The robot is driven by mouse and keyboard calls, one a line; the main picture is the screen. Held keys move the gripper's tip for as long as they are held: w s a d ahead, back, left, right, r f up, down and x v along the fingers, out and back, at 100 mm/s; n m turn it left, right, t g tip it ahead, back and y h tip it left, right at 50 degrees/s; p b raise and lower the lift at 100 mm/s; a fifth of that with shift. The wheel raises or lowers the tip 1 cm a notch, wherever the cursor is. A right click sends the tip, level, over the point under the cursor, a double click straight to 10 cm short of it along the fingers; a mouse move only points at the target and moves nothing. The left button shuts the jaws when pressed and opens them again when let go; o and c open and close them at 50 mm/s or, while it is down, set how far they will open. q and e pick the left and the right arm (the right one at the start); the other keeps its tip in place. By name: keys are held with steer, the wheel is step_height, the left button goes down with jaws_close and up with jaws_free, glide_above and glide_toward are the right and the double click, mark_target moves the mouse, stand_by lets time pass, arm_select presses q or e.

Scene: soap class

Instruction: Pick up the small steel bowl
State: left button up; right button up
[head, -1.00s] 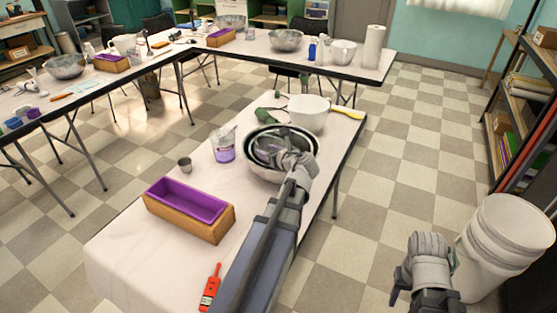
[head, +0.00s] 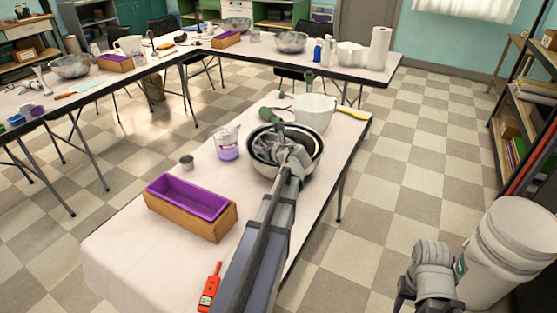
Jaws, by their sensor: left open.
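A steel bowl (head: 253,162) stands on the near table, and a smaller steel bowl (head: 258,148) appears to be nested inside it. My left gripper (head: 284,146) is open over the bowls, its arm coming from below. It hides much of the inner bowl, so I cannot tell whether its fingers touch the rim. My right gripper (head: 428,285) hangs low at the right, off the table and away from the bowls; its jaws are not clear.
Next to the bowls stand a white bowl (head: 314,112) behind and a beaker with purple liquid (head: 228,147) at left. A white bucket (head: 510,250) stands right.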

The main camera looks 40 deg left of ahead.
arm_select(q)
steer(key=shift+c, duration=0.3)
jaws_close()
stand_by(1.1)
